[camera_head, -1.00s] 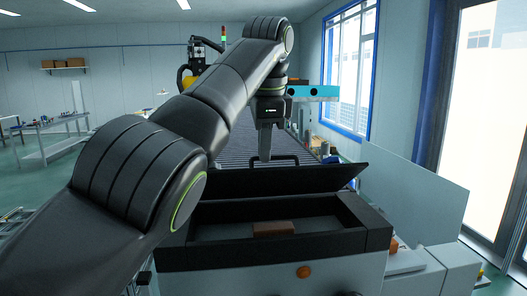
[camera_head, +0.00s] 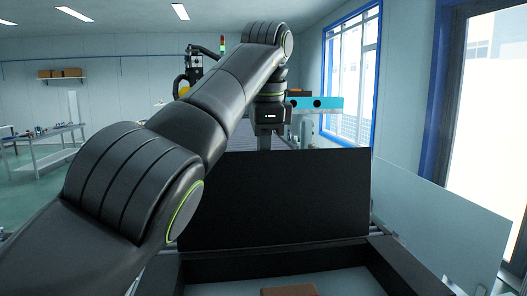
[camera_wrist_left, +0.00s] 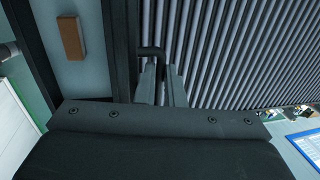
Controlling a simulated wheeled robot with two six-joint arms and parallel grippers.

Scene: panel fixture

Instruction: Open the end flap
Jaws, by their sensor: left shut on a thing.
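The end flap (camera_head: 285,200) is a flat black panel standing about upright at the back of a dark-rimmed box (camera_head: 400,262) in the head view. In the wrist view it shows edge-on as a dark strip (camera_wrist_left: 122,40). My left gripper (camera_wrist_left: 160,82) is shut on the flap's black bar handle (camera_wrist_left: 151,51), on the side away from the box opening. In the head view my left gripper (camera_head: 265,142) reaches down behind the flap, which hides its fingertips and the handle. My right gripper is in neither view.
A brown block (camera_head: 289,291) lies inside the open box and also shows in the wrist view (camera_wrist_left: 70,38). A roller conveyor (camera_wrist_left: 235,50) runs behind the flap. A pale panel (camera_head: 440,215) stands to the right. A blue-green beam (camera_head: 325,104) is behind my arm.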

